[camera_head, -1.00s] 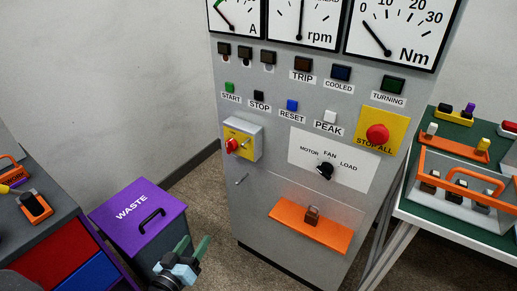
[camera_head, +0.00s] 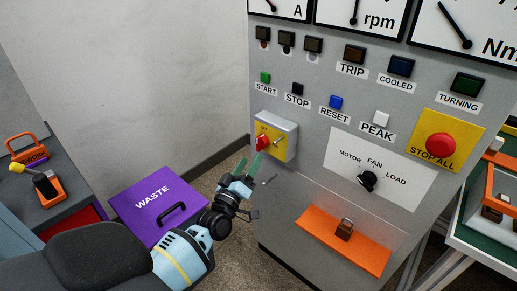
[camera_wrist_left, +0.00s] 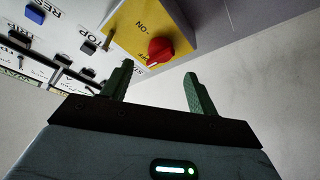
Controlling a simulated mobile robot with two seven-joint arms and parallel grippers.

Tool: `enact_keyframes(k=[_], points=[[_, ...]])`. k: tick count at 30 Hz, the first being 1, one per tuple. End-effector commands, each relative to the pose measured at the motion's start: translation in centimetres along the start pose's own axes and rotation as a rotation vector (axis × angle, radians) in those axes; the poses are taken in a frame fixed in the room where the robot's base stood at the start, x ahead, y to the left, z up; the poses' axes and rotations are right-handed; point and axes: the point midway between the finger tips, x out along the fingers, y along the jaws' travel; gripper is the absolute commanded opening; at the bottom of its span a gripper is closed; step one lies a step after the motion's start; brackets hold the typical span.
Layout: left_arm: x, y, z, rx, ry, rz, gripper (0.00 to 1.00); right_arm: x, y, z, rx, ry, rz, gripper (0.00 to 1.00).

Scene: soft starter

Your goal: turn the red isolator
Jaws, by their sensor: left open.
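The red isolator (camera_head: 262,143) is a red knob on a yellow plate, on a grey box (camera_head: 277,137) at the left side of the cabinet front. In the left wrist view the red knob (camera_wrist_left: 160,51) sits just beyond the fingertips, with ON and OFF lettering on the yellow plate (camera_wrist_left: 140,25). My left gripper (camera_head: 249,165) is open and empty, just below and left of the knob in the head view and apart from it. Its green fingers also show in the left wrist view (camera_wrist_left: 158,78), spread on either side below the knob. My right gripper is not in view.
A purple waste bin (camera_head: 135,198) stands left. A workbench (camera_head: 70,205) is farther left.

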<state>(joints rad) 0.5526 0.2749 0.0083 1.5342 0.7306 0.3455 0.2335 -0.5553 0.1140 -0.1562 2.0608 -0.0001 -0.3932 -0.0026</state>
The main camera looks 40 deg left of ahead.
Motion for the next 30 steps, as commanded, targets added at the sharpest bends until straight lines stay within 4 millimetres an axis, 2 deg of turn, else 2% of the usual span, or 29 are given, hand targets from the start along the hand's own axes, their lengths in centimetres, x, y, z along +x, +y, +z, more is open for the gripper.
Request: enact_keyframes(k=[6,11,15,23,26,30], points=[[3.5,0.1,-0.1,0.001,0.002,0.001,0.59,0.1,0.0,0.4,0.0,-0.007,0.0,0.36],[5.2,0.1,0.0,0.001,0.001,0.001,0.59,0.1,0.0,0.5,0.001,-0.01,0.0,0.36],[5.9,0.0,0.0,0.001,0.0,0.0,0.59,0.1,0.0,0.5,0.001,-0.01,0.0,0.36],[6.0,0.0,0.0,0.001,0.0,0.0,0.59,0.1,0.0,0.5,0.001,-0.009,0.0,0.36],[6.0,0.0,0.0,0.001,0.0,0.0,0.5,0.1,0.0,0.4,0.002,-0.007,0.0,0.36],[6.0,0.0,0.0,0.001,0.0,0.0,0.32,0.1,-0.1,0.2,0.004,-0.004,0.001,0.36]])
